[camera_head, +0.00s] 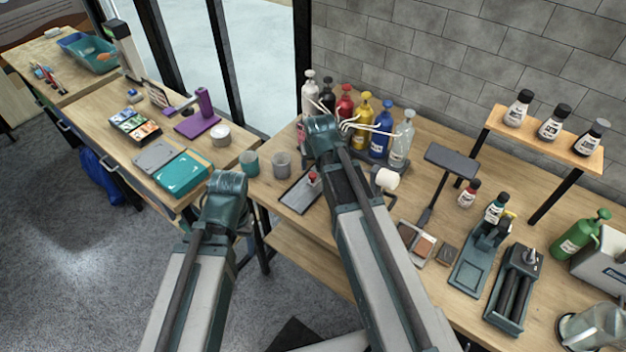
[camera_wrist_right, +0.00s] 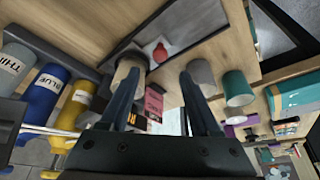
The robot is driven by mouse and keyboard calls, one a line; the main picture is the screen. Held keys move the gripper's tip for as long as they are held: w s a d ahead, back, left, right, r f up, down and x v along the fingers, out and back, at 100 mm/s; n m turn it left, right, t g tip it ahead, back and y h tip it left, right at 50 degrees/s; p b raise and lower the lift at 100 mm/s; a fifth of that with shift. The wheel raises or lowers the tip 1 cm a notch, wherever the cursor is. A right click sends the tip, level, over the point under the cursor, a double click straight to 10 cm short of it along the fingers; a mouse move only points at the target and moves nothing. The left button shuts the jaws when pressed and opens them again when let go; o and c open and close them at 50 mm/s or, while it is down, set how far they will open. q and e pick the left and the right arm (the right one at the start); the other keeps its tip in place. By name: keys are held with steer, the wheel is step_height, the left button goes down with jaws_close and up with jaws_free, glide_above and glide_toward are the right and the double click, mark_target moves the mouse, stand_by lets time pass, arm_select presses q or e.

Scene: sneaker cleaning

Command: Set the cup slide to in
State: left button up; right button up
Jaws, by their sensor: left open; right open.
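The cup slide appears to be a dark flat tray (camera_head: 294,195) with a red knob (camera_head: 312,177) at the near left of the workbench. The knob also shows in the right wrist view (camera_wrist_right: 160,53), on the dark tray (camera_wrist_right: 185,25). My right gripper (camera_wrist_right: 158,76) is open and empty, with the knob beyond its fingertips and apart from them. In the head view my right arm's end (camera_head: 322,135) hides its fingers and part of the bench behind the tray. My left gripper (camera_head: 226,190) is open; its fingers are mostly hidden by its wrist, left of the tray.
A grey cup (camera_head: 281,165) and a teal cup (camera_head: 249,163) stand left of the tray. Several paint bottles, including a yellow one (camera_head: 362,118), stand behind it with white tubes. A tan cylinder (camera_wrist_right: 128,66) stands near one right finger. A white roll (camera_head: 386,180) is to the right.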

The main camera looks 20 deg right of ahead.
mark_target(313, 175)
steer(key=b+x, duration=0.6)
steer(key=x, duration=0.2)
steer(key=shift+f+b, duration=0.25)
steer(key=shift+b, duration=0.1)
steer(key=shift+r, duration=0.1)
steer(key=shift+c, duration=0.2)
jaws_close()
stand_by(0.6)
